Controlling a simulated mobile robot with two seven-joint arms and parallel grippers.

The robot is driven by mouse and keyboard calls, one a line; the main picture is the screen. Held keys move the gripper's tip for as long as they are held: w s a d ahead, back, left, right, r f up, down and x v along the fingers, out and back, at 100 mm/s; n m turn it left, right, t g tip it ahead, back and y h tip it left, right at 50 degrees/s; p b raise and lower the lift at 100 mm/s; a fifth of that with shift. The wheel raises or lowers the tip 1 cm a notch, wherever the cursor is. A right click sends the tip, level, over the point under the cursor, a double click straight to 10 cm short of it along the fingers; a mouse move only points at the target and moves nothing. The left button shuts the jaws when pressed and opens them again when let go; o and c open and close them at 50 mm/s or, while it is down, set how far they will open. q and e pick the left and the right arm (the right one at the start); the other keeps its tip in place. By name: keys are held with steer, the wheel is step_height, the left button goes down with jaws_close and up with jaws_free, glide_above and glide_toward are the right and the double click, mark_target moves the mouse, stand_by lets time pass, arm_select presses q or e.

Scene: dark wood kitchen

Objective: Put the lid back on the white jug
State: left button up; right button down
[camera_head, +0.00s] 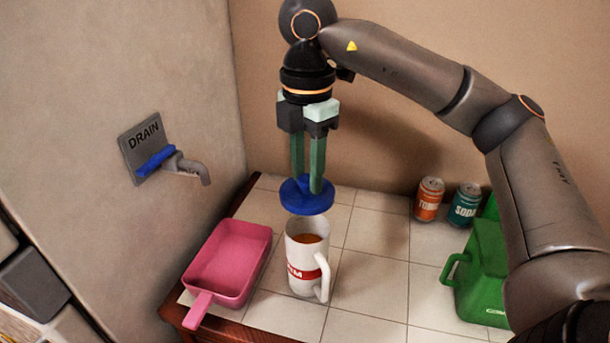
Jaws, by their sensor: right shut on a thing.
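The white jug (306,262) stands upright on the tiled counter, with a red band, a handle at its lower right and brown-orange contents visible through its open top. My right gripper (308,186) points straight down above it. Its green fingers are shut on the blue lid (306,201), a round disc held roughly level. The lid appears just above the jug's rim and slightly behind it in the picture; the exact gap is hard to tell. My left gripper is not in view.
A pink tray (230,268) with a handle sits left of the jug. A green container (485,270) stands at the right. An orange can (428,199) and a teal can (464,204) stand by the back wall. A drain tap (186,165) juts from the left wall.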

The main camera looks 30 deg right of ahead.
mark_target(307, 191)
steer(key=shift+s+f+b, duration=0.1)
steer(key=shift+f+b, duration=0.6)
step_height(307, 191, down, 5)
steer(key=b, duration=0.3)
steer(key=shift+r+b, duration=0.1)
steer(key=shift+b, duration=0.2)
stand_by(0.4)
steer(key=shift+f, duration=0.2)
stand_by(0.9)
jaws_free()
stand_by(0.8)
steer(key=shift+r, duration=0.15)
